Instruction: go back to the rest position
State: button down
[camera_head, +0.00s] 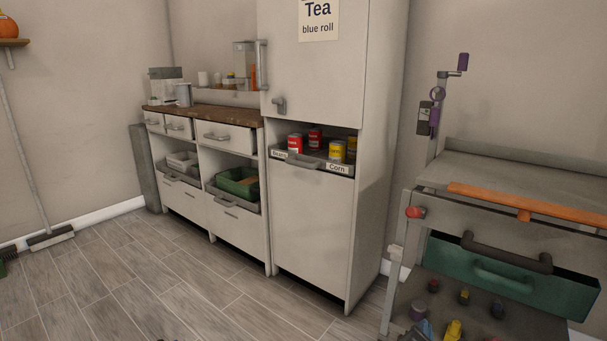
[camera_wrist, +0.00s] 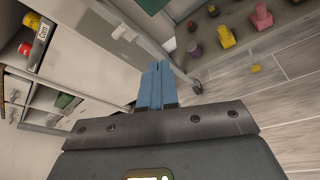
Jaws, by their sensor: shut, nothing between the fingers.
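My gripper (camera_wrist: 158,83) shows in the wrist view with its two blue fingers together, shut and empty. It points toward the gap between the white cabinet and the rolling rack. In the head view a small blue-grey piece at the bottom edge near the rack may be the tip of my gripper; I cannot tell. The rest of my arm is not clearly seen in the head view.
The tall white cabinet (camera_head: 315,225) holds a tray of red and yellow cans. The rolling rack (camera_head: 520,170) at right has a green drawer (camera_head: 510,275) and a lower shelf with several small coloured items. A broom (camera_head: 50,237) stands at far left. The middle floor is clear.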

jog(key=s+a+f+m+y, duration=0.2)
jog(key=s+a+m, duration=0.15)
jog(key=s, duration=0.65)
jog(key=s+a+f+m+y, duration=0.2)
jog(key=s+m, duration=0.2)
jog(key=s, duration=0.7)
jog(key=s+a+f+m+y, duration=0.1)
jog(key=s+a+m+y, duration=0.2)
jog(key=s, duration=0.7)
jog(key=s+d+r+m+t, duration=0.1)
jog(key=s+d+r+m, duration=0.1)
jog(key=s+r+m, duration=1.45)
jog(key=s+r+n+p, duration=0.1)
jog(key=s+r+p, duration=0.1)
jog(key=r+p, duration=0.7)
jog(key=s+r+n+p, duration=0.1)
jog(key=s+r+p, duration=0.1)
jog(key=r+p, duration=0.6)
notch_tip(320, 180, up, 5)
jog(key=shift+d+f+n+p, duration=0.15)
jog(key=shift+d+n+p, duration=0.1)
jog(key=shift+n+p, duration=0.15)
